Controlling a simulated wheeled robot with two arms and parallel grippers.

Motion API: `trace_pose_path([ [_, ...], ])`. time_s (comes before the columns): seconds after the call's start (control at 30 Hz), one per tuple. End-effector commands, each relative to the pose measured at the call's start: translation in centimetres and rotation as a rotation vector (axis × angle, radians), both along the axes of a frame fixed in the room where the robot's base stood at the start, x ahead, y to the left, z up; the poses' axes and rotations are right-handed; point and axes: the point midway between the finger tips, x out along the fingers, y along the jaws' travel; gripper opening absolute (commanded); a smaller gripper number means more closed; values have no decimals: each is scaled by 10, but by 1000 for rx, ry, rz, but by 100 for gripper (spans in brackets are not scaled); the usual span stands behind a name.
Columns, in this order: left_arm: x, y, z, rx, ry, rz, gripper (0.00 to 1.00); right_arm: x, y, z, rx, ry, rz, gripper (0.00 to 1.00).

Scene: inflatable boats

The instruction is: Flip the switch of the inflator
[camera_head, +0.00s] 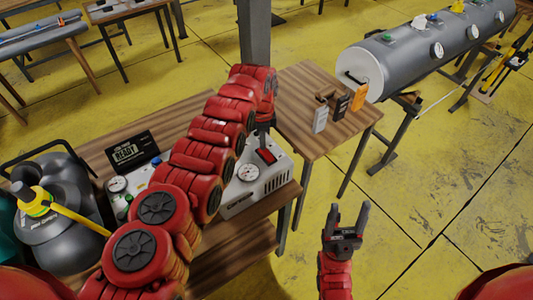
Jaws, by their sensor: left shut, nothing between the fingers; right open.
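The inflator (271,183) is a pale grey box with side vents on the wooden table, partly hidden behind my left arm. Its top carries a round white gauge (249,173) and a red switch (266,156). My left gripper (263,139) points down just above and behind the red switch, shut and empty. Whether its tips touch the switch I cannot tell. My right gripper (348,213) is open and empty, over the yellow floor in front of the table's right side.
A dark tank with a yellow hose (62,232) is at the left. A second wooden table (301,88) holds small boxes (340,104). A long grey cylinder (427,50) lies beyond it.

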Motion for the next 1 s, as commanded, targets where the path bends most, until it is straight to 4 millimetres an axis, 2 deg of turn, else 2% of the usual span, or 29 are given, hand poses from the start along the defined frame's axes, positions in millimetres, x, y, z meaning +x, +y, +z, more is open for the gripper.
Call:
trace_pose_path([
  [0.87, 0, 0, -14, 0, 1, 0, 0, 0, 0, -14, 0, 0, 0, 60],
  [1.0, 0, 0, -11, 0, 1, 0, 0, 0, 0, -11, 0, 0, 0, 60],
])
